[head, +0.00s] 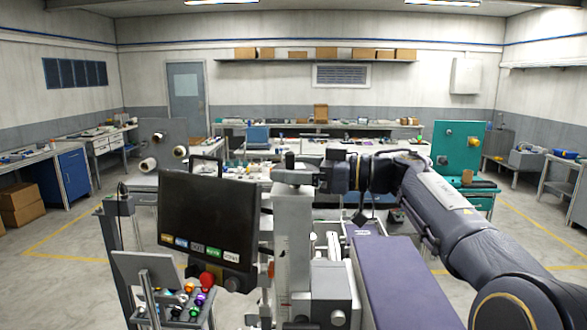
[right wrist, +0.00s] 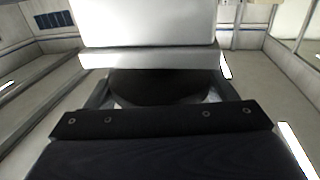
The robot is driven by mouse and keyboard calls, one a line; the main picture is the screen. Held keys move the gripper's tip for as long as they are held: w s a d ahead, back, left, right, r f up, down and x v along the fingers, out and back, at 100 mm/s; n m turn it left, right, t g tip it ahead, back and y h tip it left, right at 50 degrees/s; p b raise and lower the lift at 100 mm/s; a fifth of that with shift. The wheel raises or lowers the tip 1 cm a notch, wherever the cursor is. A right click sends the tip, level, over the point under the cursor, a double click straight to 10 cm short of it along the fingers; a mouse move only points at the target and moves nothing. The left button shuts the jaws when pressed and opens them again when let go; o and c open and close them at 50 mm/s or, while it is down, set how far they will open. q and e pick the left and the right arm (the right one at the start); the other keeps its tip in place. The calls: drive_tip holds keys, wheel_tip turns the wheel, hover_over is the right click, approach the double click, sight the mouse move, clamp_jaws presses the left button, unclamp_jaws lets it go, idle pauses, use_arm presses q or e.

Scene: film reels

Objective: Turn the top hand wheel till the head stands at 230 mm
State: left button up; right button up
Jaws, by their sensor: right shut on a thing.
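A pale upright column (head: 293,235) stands in the middle of the head view, with a light grey block (head: 292,177) and a small dark knob on top. My right gripper (head: 310,172) reaches in from the right at the column's top and is shut on a part there. It appears to be the top hand wheel, but the gripper and block mostly hide it. The right wrist view shows a dark rounded part (right wrist: 160,90) under a pale block (right wrist: 150,30). No height reading is legible. My left gripper is out of view.
A dark monitor (head: 208,220) stands close left of the column. A purple-topped bed (head: 405,285) lies right of the column, under my right arm. Cluttered benches stand behind.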

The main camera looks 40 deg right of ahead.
drive_tip(key=shift+h, duration=0.3)
drive_tip(key=m+t+h, duration=0.3)
drive_tip(key=m+h, duration=0.1)
drive_tip(key=h, duration=0.1)
drive_tip(key=m+h, duration=0.2)
drive_tip(key=h, duration=0.1)
drive_tip(key=m+t+h, duration=0.1)
drive_tip(key=m+h, duration=0.1)
drive_tip(key=h, duration=0.2)
drive_tip(key=shift+d+m, duration=0.15)
drive_tip(key=shift+m, duration=0.15)
drive_tip(key=m+g+h, duration=0.1)
drive_tip(key=m+h, duration=0.2)
drive_tip(key=h, duration=0.2)
drive_tip(key=shift+m+g+h, duration=0.95)
drive_tip(key=shift+m+h, duration=0.2)
drive_tip(key=shift+h, duration=0.35)
drive_tip(key=shift+m+g+h, duration=0.95)
drive_tip(key=shift+m+h, duration=0.2)
drive_tip(key=shift+h, duration=0.35)
drive_tip(key=shift+m+h, duration=0.3)
drive_tip(key=o, duration=1)
